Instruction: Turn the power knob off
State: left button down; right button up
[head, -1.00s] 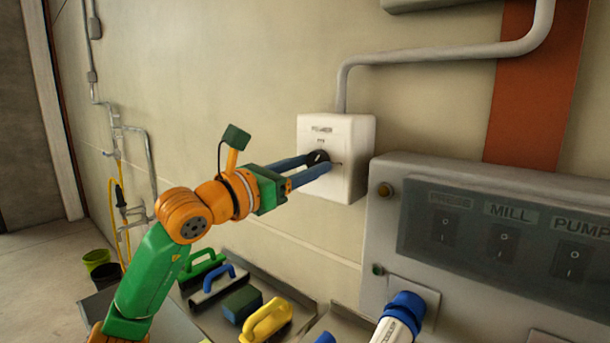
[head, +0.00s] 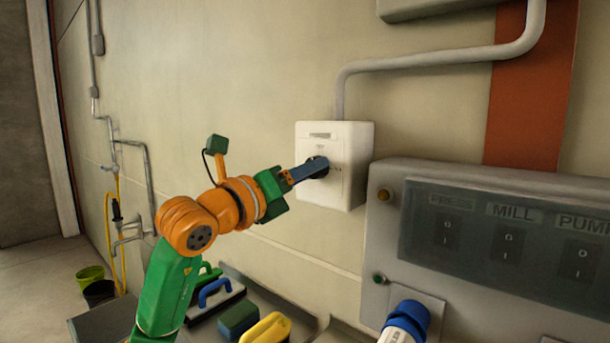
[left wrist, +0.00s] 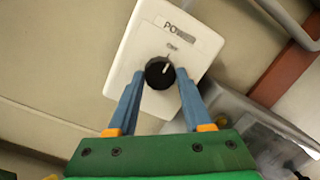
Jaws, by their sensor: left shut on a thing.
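The white power box (head: 352,185) is on the wall, and its black round knob (head: 318,167) faces me. In the left wrist view the box (left wrist: 190,40) carries a "POWER" label and smaller lettering that looks like "OFF". The knob (left wrist: 157,76) has a white pointer mark directed roughly at that small lettering. My left gripper (left wrist: 160,80) is shut on the knob, with one blue finger on each side of it. In the head view, the left gripper (head: 312,169) partly covers the knob. My right gripper is not in view.
A grey panel (head: 380,250) with PRESS, MILL and PUMP switches stands to the right of the box. A blue-and-white plug (head: 405,318) sticks out below it. A tray with brushes, including a yellow-handled one (head: 266,328), lies below. A pipe (head: 420,57) runs above the box.

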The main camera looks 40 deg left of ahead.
pick_arm(q)
jog(key=shift+r, duration=0.2)
dwell(0.3)
jog(key=c, duration=0.7)
grip_release()
jog(key=o, duration=0.3)
jog(key=shift+o, duration=0.4)
jog(key=shift+w+f, duration=0.15)
jog(key=s+b, duration=0.3)
jog(key=s, duration=0.4)
jog(key=shift+a+f, duration=0.25)
jog(key=shift+f, duration=0.2)
